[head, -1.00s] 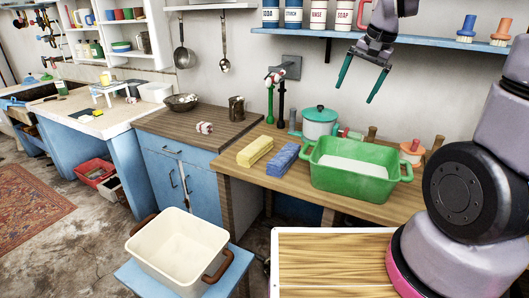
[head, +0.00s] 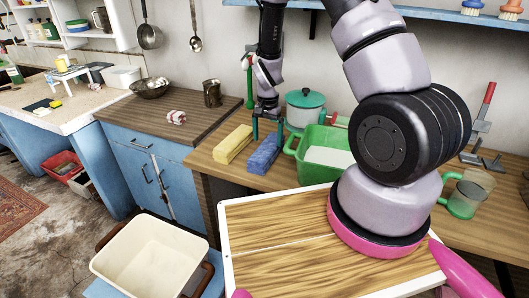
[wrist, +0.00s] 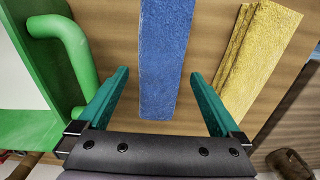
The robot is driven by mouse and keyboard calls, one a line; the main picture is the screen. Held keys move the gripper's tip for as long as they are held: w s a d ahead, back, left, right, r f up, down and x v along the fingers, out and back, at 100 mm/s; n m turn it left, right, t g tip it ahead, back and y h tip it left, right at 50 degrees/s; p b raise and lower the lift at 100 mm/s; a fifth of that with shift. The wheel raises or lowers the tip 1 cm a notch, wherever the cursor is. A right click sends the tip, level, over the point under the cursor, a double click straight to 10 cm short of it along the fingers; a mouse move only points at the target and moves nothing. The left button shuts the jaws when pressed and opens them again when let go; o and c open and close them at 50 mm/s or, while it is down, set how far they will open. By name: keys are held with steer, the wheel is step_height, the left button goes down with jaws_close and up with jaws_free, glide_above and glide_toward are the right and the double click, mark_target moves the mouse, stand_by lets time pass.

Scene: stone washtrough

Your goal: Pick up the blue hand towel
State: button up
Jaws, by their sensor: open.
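The blue hand towel (head: 264,155) lies folded in a long strip on the wooden counter, between a yellow towel and a green basin. In the wrist view the blue towel (wrist: 165,60) runs between the two teal fingers. My gripper (head: 268,132) is open and points down over the far part of the towel. In the wrist view my gripper (wrist: 160,100) has a finger on either side of the towel, with clear gaps. I cannot tell how high the fingertips are above the counter.
The yellow towel (head: 233,144) lies just left of the blue one. The green basin (head: 325,152) stands close on the right, its handle (wrist: 65,45) near one finger. A lidded pot (head: 305,105) stands behind. A cream tub (head: 150,256) is at the lower left.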

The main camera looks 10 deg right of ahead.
mark_target(267, 146)
step_height(267, 146, down, 7)
steer(key=shift+w+r, duration=0.1)
steer(key=shift+w, duration=0.05)
stand_by(0.4)
